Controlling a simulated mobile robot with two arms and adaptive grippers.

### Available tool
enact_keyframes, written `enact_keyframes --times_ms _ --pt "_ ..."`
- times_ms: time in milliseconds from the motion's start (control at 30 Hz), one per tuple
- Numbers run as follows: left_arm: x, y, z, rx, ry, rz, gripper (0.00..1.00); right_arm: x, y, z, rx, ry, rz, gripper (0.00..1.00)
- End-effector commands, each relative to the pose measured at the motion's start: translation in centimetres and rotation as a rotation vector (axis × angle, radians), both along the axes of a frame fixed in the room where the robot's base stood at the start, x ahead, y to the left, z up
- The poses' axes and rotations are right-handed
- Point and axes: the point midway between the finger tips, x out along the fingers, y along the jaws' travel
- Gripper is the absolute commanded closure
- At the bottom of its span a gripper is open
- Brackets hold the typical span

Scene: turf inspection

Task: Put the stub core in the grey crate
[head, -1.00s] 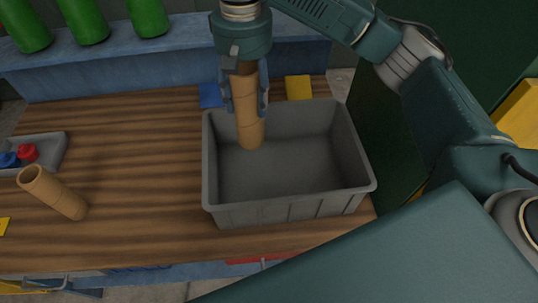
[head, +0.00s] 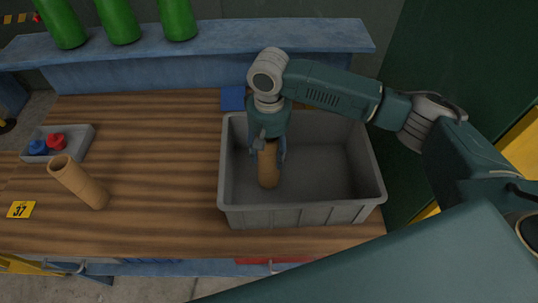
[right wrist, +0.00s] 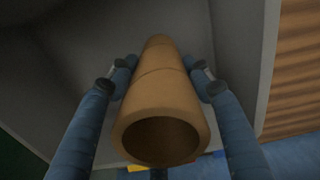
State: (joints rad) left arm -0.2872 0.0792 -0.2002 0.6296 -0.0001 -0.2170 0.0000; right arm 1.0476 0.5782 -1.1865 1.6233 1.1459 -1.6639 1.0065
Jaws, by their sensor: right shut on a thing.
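My right gripper (head: 267,156) is shut on a brown tube-shaped core (head: 268,174), with one finger on each side of it. The core hangs roughly upright inside the grey crate (head: 300,215), towards its left side. Whether its lower end touches the crate floor, I cannot tell. In the right wrist view the core (right wrist: 155,95) shows its open hollow end towards the camera, between blue fingers. My left gripper is not in view.
The wooden table (head: 150,140) is clear between the second core and the crate. A small grey tray (head: 75,146) with a blue and a red item lies at the left, near a yellow 37 tag (head: 21,210). Green bottles (head: 118,20) stand on a blue shelf behind.

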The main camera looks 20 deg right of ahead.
Motion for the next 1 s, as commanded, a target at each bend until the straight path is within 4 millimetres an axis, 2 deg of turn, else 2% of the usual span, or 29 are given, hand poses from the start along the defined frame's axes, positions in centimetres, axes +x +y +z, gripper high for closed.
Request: enact_keyframes --times_ms 100,200,533,567,633,1000 --pt "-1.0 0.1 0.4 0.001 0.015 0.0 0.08 0.0 0.0 -1.6 -0.001 0.001 0.0 0.83" --pt "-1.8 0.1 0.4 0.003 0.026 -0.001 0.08 0.0 0.0 -2.3 0.0 -0.001 0.0 0.83" --pt "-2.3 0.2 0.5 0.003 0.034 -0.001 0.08 0.0 0.0 -2.6 0.001 -0.001 0.0 0.83" --pt "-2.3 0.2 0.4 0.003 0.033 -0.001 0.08 0.0 0.0 -2.6 0.0 -0.001 0.0 0.46" --pt "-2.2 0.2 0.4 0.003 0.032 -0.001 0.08 0.0 0.0 -2.6 0.0 -0.001 0.0 0.32" --pt "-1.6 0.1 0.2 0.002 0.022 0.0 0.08 0.1 0.0 -2.3 0.0 -0.002 0.0 0.31"
